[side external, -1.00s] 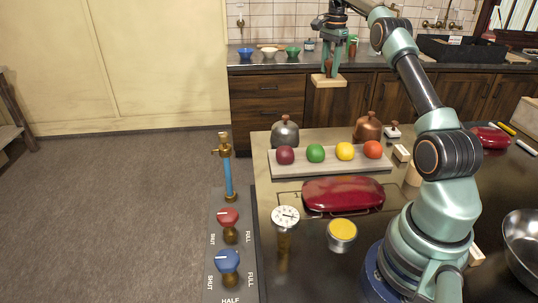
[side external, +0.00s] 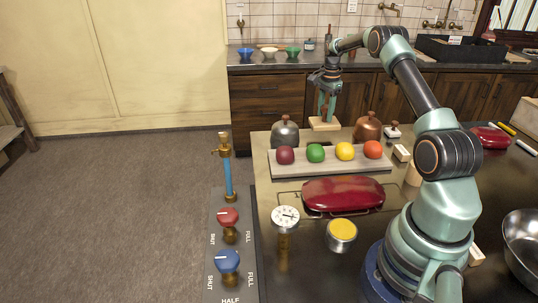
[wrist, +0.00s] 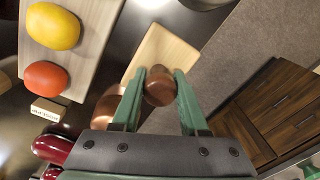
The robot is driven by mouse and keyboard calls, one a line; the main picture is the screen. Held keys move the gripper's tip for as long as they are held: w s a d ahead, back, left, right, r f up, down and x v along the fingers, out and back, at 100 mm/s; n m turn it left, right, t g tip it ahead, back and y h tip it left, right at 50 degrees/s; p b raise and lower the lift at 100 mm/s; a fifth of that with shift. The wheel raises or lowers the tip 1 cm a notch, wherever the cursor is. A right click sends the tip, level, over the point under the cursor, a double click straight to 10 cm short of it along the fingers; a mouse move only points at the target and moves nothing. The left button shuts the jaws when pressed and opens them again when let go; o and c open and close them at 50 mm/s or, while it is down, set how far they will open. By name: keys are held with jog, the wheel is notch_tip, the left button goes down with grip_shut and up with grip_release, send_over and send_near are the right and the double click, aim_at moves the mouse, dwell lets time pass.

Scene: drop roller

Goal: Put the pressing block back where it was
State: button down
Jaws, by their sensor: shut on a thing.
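The pressing block is a flat pale wooden block (side external: 324,124) with a round brown knob (wrist: 160,88) on top. My gripper (side external: 327,108) is shut on the knob, and its green fingers stand either side of it in the wrist view (wrist: 158,76). The block is level at the far edge of the dark table, between a grey dome (side external: 285,135) and a copper dome (side external: 367,129). I cannot tell whether its underside touches the table. The spot beneath the block is hidden.
A pale board (side external: 330,168) with a dark red, a green, a yellow and an orange ball lies just in front. A red lidded press (side external: 343,194), a dial gauge (side external: 286,216) and a yellow-topped tin (side external: 342,232) stand nearer. A small labelled block (wrist: 47,110) lies beside the board.

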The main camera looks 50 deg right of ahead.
aim_at(324, 121)
jog(key=shift+f, duration=2.05)
jog(key=shift+f, duration=0.1)
jog(key=shift+c, duration=2.2)
grip_release()
